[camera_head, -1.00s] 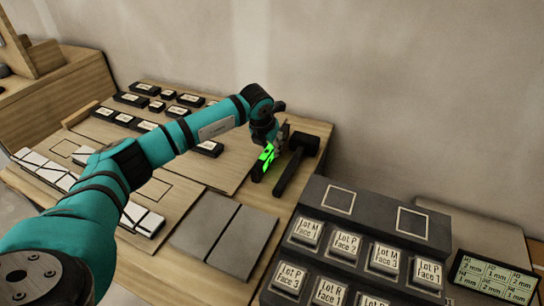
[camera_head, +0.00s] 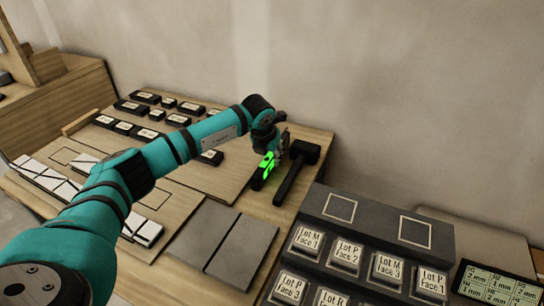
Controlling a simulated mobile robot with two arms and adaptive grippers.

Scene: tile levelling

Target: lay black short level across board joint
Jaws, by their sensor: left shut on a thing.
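The short level (camera_head: 264,171), black with bright green on it, is at the far right part of the wooden bench. My left gripper (camera_head: 271,153) is over it and shut on it; the fingertips are partly hidden by the wrist. I cannot tell whether the level still touches the bench. Two grey boards (camera_head: 200,228) lie side by side nearer the front, with a dark joint line between them. The level is behind and to the right of the boards, apart from them. My right gripper is not in view.
A black mallet (camera_head: 291,180) lies close to the right of the level. A dark stepped rack (camera_head: 375,243) with several labelled blocks stands at the right. White tiles (camera_head: 48,177) and black labelled boxes (camera_head: 145,97) lie to the left. Bare wood lies between level and boards.

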